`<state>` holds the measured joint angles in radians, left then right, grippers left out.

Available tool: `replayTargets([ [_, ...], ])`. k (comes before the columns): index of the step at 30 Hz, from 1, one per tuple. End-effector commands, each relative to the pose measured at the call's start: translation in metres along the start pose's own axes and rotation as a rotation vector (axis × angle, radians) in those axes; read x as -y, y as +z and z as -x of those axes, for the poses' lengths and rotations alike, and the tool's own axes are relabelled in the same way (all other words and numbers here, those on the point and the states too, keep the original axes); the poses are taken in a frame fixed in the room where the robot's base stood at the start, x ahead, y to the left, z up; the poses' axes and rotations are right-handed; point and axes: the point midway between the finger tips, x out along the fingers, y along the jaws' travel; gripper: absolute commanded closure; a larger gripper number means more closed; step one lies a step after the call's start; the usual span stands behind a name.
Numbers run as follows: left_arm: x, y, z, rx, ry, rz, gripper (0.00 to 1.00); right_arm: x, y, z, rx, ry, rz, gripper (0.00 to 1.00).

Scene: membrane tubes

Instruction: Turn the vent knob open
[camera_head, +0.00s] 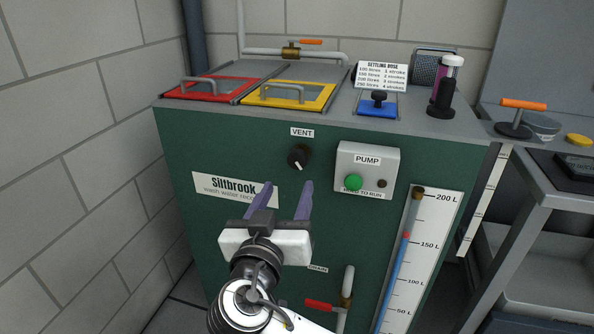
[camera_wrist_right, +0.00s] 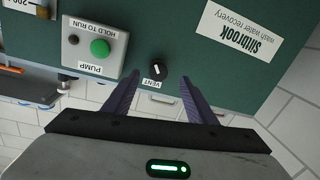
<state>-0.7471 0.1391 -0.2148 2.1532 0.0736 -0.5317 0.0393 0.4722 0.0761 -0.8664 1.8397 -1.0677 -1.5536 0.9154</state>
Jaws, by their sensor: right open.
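The vent knob (camera_head: 298,157) is a round black knob on the green front panel, just under the VENT label (camera_head: 302,132). It also shows in the right wrist view (camera_wrist_right: 157,69), with a white pointer mark on its face. My right gripper (camera_head: 288,185) is open and empty, its two purple fingers pointing toward the panel. In the head view its fingertips lie just below the knob. In the right wrist view the knob shows beyond and between the fingertips, apparently untouched. My left gripper is not in view.
A pump box (camera_head: 367,170) with a green button is right of the knob. A red drain lever (camera_head: 319,304) and a litre gauge (camera_head: 416,265) are lower on the panel. Red (camera_head: 211,88) and yellow (camera_head: 290,96) lids are on top. A wall stands at left.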

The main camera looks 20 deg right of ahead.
Motion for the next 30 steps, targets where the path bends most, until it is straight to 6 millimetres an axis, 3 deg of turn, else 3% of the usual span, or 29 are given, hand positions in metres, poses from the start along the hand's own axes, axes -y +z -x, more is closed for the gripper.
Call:
replayTargets([
  [5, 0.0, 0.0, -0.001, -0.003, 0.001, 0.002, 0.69, -0.001, -0.011, -0.013, -0.037, 0.019, -0.016, 0.48],
  [18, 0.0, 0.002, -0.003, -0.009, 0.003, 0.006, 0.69, -0.002, -0.012, -0.088, -0.032, 0.017, -0.012, 0.48],
  [24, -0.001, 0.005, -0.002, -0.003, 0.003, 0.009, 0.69, -0.002, -0.013, -0.102, -0.03, 0.015, -0.014, 0.48],
  [30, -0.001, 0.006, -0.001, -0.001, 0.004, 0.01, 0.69, -0.002, -0.012, -0.103, -0.03, 0.014, -0.014, 0.48],
])
